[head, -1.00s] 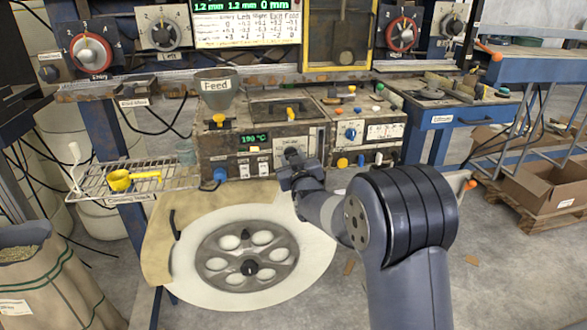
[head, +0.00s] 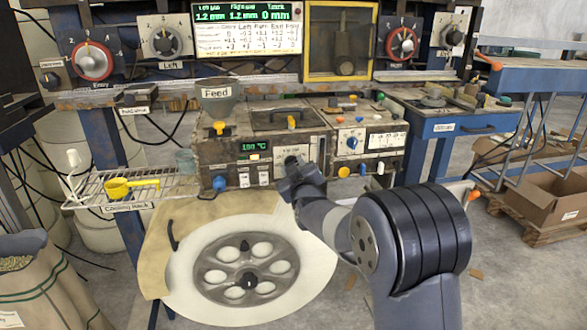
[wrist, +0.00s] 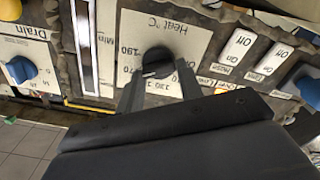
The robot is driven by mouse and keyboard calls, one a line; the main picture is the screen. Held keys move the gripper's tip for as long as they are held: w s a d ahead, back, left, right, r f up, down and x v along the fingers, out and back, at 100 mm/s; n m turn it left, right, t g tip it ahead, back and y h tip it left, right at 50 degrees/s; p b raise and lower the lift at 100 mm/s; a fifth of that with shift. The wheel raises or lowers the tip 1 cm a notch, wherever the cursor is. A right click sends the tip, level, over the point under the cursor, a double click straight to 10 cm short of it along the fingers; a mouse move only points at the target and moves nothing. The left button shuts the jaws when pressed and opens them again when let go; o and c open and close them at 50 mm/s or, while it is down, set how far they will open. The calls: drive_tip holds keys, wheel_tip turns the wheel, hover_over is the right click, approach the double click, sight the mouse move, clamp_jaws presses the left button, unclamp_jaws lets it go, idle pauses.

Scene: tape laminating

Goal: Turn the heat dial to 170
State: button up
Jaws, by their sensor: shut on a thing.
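The black heat dial (wrist: 157,62) sits on a pale plate marked "Heat °C" in the wrist view. My gripper (wrist: 159,74) has one finger on each side of the dial and is shut on it. The dial's white pointer mark is toward the lower left, near a number ending in 70; a finger partly covers the scale. In the head view my gripper (head: 292,166) is at the front of the laminating machine (head: 228,150) and hides most of the dial. The green display (head: 254,146) shows a °C value, possibly 180, too blurred to be sure.
On-off switches (wrist: 236,46) are right of the dial, and a blue drain knob (wrist: 20,70) is left in the wrist view. A round carousel (head: 190,255) lies below my arm.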

drive_tip(key=o, duration=1)
drive_tip(key=shift+s, duration=0.1)
drive_tip(key=b+v, duration=0.1)
drive_tip(key=v, duration=0.9)
drive_tip(key=shift+s, duration=0.3)
drive_tip(key=shift+w, duration=0.1)
drive_tip(key=p+x, duration=0.1)
drive_tip(key=x, duration=0.9)
drive_tip(key=shift+w, duration=0.3)
